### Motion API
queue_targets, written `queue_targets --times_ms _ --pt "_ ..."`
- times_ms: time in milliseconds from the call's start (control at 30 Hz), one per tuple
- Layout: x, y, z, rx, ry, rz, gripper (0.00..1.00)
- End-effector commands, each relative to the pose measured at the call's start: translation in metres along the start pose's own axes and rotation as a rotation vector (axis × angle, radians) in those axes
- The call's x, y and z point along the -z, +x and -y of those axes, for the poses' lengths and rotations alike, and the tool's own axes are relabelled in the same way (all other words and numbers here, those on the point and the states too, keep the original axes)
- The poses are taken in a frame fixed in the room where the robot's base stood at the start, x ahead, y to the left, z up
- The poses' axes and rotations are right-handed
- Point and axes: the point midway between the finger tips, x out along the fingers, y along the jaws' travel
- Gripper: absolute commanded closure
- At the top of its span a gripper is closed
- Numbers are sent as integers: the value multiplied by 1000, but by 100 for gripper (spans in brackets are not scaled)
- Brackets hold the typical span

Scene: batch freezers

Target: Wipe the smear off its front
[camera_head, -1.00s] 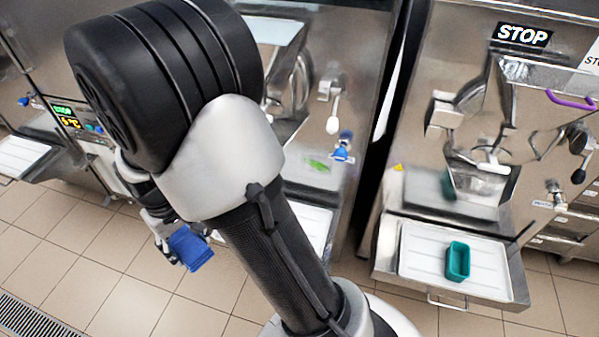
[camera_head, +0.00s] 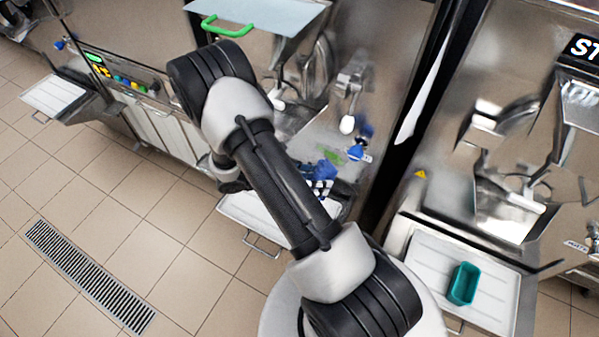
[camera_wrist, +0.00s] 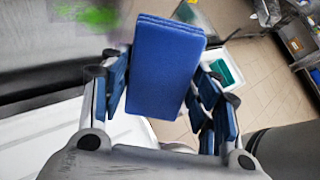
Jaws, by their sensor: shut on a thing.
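The smear is a green patch (camera_head: 333,156) on the steel front of the middle freezer (camera_head: 385,75). It also shows, blurred, at the upper left of the wrist view (camera_wrist: 88,14). My gripper (camera_head: 322,186) is shut on a blue sponge-like block (camera_wrist: 165,65), held between its blue-padded fingers. I cannot tell whether the block touches the front.
A white drip tray (camera_head: 240,207) juts out below. A teal tub (camera_head: 464,284) stands on the right freezer's tray (camera_head: 420,250). Tiled floor at left is clear, with a drain grate (camera_head: 85,275).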

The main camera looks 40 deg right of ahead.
Motion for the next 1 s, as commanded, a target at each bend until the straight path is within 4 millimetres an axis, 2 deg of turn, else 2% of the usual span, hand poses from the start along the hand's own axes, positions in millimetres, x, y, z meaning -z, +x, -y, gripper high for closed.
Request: queue_targets --times_ms 100,200,400,633,1000 --pt "2 10 -22 -169 -114 244 66" --pt "10 11 -44 -318 -157 414 66" --pt "31 4 -70 -523 -183 606 66" --pt "40 1 -81 -599 -183 667 66" --pt "21 24 -100 -596 -182 666 66"
